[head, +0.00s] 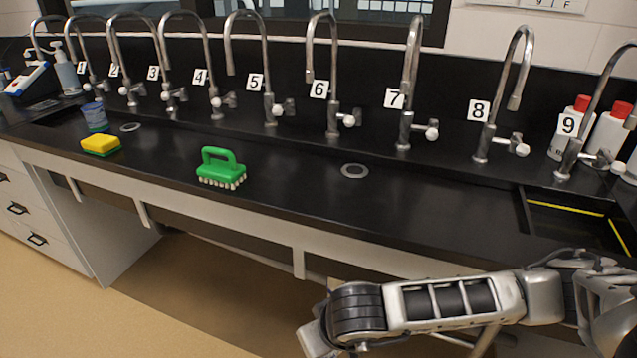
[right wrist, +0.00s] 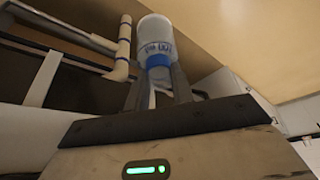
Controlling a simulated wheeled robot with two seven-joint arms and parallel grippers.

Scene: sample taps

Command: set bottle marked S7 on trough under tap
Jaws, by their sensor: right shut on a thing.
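In the right wrist view my right gripper (right wrist: 160,82) is shut on a white bottle (right wrist: 153,32) with a blue band at its lower end in the picture. A row of curved taps with number cards 1 to 9 stands along the back of the black trough (head: 290,172). Tap 7 (head: 407,85) stands right of the middle. My left gripper is not in view.
A green brush (head: 221,168), a yellow-green sponge (head: 101,145) and a blue translucent cup (head: 95,116) stand on the left half. A drain (head: 355,171) lies below taps 6 and 7. Red-capped bottles (head: 610,131) stand behind tap 9. The surface before tap 7 is clear.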

